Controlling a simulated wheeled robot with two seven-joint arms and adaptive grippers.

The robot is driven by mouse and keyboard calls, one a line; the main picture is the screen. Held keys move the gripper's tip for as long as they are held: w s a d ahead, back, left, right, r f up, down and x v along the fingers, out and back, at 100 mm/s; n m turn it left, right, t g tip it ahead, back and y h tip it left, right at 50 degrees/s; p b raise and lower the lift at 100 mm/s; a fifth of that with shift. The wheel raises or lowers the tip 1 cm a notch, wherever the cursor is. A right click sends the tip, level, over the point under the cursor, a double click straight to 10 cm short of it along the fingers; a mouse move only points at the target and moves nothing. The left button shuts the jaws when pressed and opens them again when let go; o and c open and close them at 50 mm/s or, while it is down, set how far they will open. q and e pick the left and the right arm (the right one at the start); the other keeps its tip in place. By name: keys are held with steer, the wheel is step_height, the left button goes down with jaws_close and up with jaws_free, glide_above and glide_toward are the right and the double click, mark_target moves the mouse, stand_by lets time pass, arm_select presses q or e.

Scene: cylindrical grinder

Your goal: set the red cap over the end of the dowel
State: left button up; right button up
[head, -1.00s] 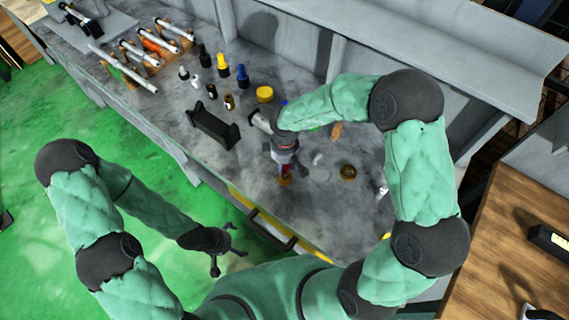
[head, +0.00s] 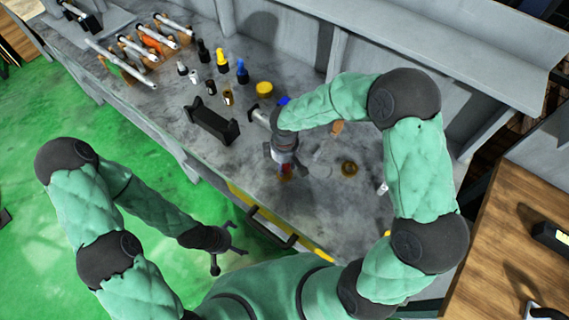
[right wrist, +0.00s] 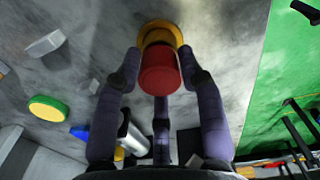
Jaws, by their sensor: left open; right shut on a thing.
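My right gripper (head: 285,166) is shut on the red cap (right wrist: 160,72), low over the grey bench. In the right wrist view the cap sits between the fingertips (right wrist: 161,66). An amber-yellow round piece (right wrist: 160,32) shows directly beyond the cap, partly hidden by it. I cannot tell whether cap and piece touch. In the head view the gripper mostly hides the cap and a bit of amber (head: 284,178) shows below it. I cannot identify the dowel for certain. My left gripper (head: 228,250) is open and empty, in front of the bench, over the green floor.
A black cradle (head: 211,122) stands left of my right gripper. A rack with several metal shafts (head: 150,40) is at the far left. A grey wall (head: 400,60) closes the back.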

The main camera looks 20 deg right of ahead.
steer(key=o, duration=1)
steer(key=shift+r, duration=0.1)
step_height(320, 180, up, 12)
steer(key=shift+f, duration=0.1)
stand_by(0.4)
